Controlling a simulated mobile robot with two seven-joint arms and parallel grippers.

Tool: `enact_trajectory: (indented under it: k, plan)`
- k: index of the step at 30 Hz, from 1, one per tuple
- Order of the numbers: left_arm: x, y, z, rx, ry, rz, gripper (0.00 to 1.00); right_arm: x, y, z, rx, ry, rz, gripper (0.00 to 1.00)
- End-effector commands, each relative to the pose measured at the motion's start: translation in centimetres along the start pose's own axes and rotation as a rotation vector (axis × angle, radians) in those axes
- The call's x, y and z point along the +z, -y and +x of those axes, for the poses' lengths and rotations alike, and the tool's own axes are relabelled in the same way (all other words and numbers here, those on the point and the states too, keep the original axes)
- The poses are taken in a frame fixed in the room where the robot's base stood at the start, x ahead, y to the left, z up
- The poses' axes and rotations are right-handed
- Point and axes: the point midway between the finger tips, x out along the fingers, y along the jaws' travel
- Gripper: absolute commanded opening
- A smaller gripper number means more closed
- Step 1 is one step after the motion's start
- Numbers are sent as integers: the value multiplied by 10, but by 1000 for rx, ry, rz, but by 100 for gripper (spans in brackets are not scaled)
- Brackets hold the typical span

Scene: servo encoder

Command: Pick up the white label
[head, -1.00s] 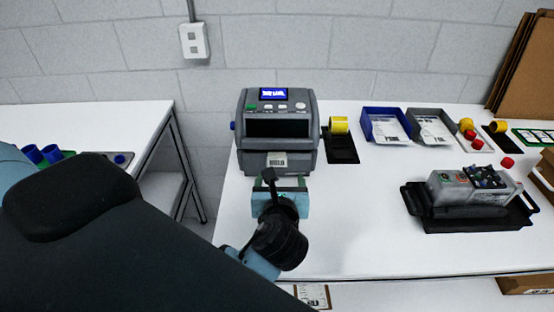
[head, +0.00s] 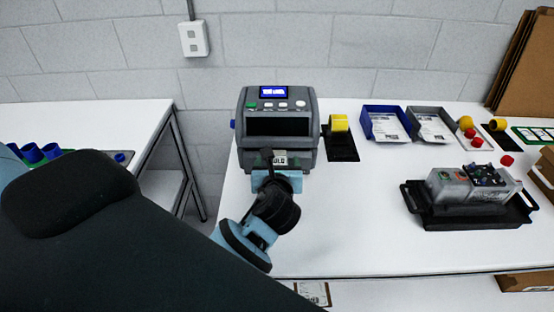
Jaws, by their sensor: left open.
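The white label (head: 280,159) shows at the front slot of the grey label printer (head: 278,124), with dark print on it. Its lower part is hidden behind my left gripper (head: 274,166). My left gripper is right in front of the printer, at the label's lower edge. It is open; I cannot tell whether it touches the label, and its fingertips are mostly hidden. My right gripper is not in view.
A yellow roll (head: 339,123) stands on a black mat right of the printer. Blue (head: 370,118) and grey (head: 452,132) bins hold printed sheets. A black tray (head: 450,217) carries a grey device (head: 464,188). The table (head: 350,240) is clear in front.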

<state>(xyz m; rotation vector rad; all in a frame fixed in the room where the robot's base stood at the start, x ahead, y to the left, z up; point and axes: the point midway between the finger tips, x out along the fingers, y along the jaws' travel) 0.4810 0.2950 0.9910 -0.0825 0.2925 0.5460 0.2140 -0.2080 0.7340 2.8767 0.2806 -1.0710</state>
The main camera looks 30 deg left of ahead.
Motion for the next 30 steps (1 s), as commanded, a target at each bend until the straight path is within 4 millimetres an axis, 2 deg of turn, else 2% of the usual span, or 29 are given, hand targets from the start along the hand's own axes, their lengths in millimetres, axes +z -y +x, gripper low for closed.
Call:
enact_trajectory:
  k: [2,12,30]
  plan:
    - [0,0,0,0,0,0,72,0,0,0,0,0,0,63]
    - [0,0,0,0,0,0,27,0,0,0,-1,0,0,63]
    - [5,1,2,-1,2,-1,25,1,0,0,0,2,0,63]
